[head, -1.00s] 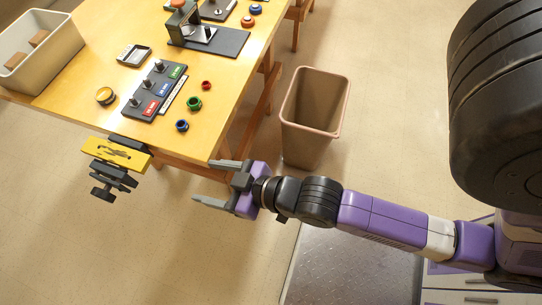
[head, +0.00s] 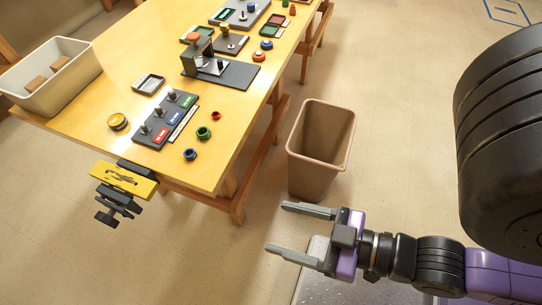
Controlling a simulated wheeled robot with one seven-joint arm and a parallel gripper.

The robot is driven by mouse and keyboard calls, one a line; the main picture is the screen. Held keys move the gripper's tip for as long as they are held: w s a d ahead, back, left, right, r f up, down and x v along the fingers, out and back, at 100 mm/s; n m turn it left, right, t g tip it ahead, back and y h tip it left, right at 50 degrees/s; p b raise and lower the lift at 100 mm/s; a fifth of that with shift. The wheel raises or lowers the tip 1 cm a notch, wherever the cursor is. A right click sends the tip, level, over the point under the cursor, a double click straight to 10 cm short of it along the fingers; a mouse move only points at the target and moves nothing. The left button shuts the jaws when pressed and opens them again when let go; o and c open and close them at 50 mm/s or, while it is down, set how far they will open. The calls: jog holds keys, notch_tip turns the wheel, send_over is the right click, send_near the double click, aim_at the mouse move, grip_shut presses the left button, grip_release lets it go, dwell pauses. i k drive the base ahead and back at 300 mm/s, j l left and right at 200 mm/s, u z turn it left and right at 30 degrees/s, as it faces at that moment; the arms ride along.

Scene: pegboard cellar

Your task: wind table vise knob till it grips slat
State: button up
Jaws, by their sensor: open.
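The dark table vise (head: 117,199) is mounted at the near edge of the wooden table in the head view. Its dark knob (head: 107,218) sticks out toward the lower left, off the table. A yellow slat (head: 124,181) with dark markings lies between the vise's dark parts. I cannot tell whether the jaws touch it. My gripper (head: 278,228) is open and empty, well to the right of the vise, with its two grey fingers pointing left toward it. Nothing hides the knob.
The table (head: 75,127) carries a block with several small knobs (head: 165,120), loose coloured nuts, a yellow button (head: 117,122) and a cream bin (head: 45,85). A brown waste bin (head: 322,150) stands on the floor just beyond my gripper. The floor between gripper and vise looks clear.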

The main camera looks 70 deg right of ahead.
aim_at(107, 219)
jog(key=u, duration=0.25)
jog(key=i+j, duration=0.2)
jog(key=j, duration=0.15)
jog(key=i+j+z, duration=0.1)
jog(key=j, duration=0.3)
jog(key=i+j, duration=0.2)
jog(key=j, duration=0.2)
jog(key=i+j+z, duration=0.15)
jog(key=j, duration=0.2)
jog(key=i+j, duration=0.2)
jog(key=j, duration=0.2)
jog(key=i+j+z, duration=0.1)
jog(key=j, duration=0.3)
jog(key=i+j, duration=0.15)
jog(key=j, duration=0.25)
jog(key=z, duration=0.05)
